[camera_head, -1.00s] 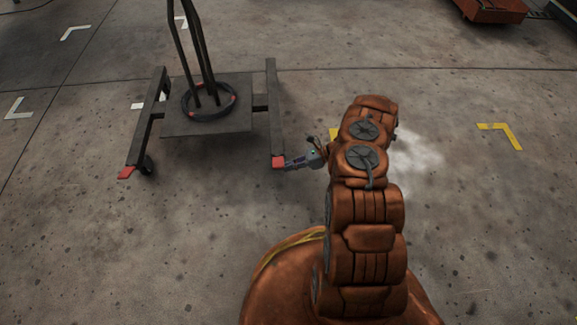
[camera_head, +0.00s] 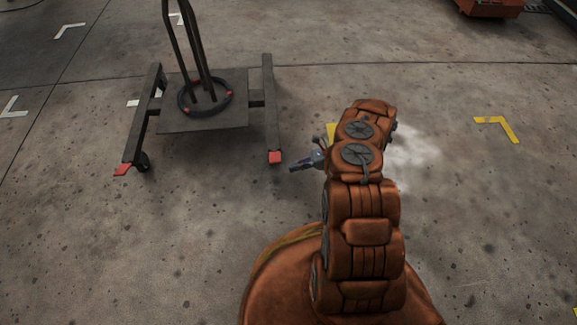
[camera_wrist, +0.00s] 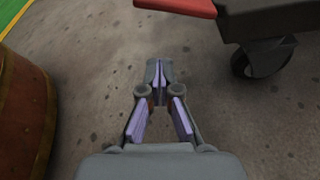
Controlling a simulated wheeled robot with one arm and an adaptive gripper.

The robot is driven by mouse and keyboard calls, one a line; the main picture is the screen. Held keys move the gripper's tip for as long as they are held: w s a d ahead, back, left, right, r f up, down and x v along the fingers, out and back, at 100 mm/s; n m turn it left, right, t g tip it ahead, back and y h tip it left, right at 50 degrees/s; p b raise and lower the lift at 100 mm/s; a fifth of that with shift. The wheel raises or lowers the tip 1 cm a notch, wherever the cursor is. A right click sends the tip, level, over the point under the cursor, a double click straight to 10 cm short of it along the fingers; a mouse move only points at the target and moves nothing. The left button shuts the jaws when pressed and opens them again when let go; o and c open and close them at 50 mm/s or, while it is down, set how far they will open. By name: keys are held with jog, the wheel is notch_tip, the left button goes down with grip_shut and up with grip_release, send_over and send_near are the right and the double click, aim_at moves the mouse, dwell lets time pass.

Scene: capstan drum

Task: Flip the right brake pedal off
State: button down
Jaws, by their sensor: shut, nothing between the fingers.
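The cart has a right brake pedal (camera_head: 275,157), a small red piece at the near end of its right dark beam. In the wrist view a red pedal (camera_wrist: 175,7) juts out at the top edge, partly cut off, beside the dark frame. Its exact tilt is hard to tell. My gripper (camera_head: 292,169) is just right of and slightly nearer than the right pedal in the head view, with a small gap. In the wrist view my gripper (camera_wrist: 159,70) has its fingertips together over bare floor, with nothing between them.
The cart's plate (camera_head: 205,118) carries upright dark bars and a black ring (camera_head: 187,106). A left red pedal (camera_head: 122,169) ends the other beam. A caster wheel (camera_wrist: 262,58) sits under the frame near the pedal.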

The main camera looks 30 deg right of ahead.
jog(key=p+v, duration=0.1)
jog(key=v, duration=0.5)
jog(key=shift+d+p, duration=0.3)
jog(key=shift+d, duration=0.1)
jog(key=shift+w, duration=0.1)
